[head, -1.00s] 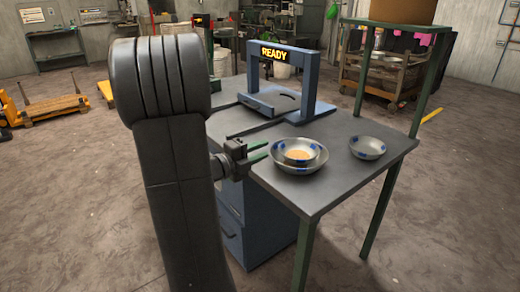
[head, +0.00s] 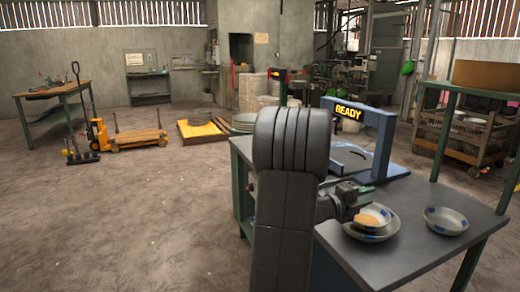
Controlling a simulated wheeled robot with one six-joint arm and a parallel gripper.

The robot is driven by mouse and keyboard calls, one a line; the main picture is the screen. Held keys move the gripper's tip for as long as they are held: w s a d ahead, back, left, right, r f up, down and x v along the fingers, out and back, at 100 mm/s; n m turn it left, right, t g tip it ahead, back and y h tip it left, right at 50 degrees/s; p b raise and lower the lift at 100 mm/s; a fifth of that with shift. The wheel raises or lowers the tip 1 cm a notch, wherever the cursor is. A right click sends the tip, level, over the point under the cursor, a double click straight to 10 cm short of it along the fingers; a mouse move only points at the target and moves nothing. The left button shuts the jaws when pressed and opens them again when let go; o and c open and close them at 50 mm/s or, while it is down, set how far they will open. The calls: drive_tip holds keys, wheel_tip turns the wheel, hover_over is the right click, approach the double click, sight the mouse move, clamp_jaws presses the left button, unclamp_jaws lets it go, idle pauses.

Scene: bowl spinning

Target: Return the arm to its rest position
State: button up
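My arm rises in the foreground of the head view, and my gripper (head: 368,201) reaches right from it over the table edge. Its two green fingers look spread apart with nothing held between them. Just beyond the fingertips, a small bowl with orange-tan contents (head: 375,213) sits nested in a larger metal bowl (head: 366,236) with blue patches. The gripper overlaps the left side of these bowls in the picture; I cannot tell whether it touches them.
A second blue-patched bowl (head: 446,221) stands to the right on the grey table (head: 415,255). A blue frame machine with a READY sign (head: 349,111) stands behind. A shelf cart (head: 462,128) is at the back right.

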drive_tip(key=shift+a+r+p, duration=0.1)
drive_tip(key=shift+r+p, duration=0.35)
drive_tip(key=shift+r, duration=0.85)
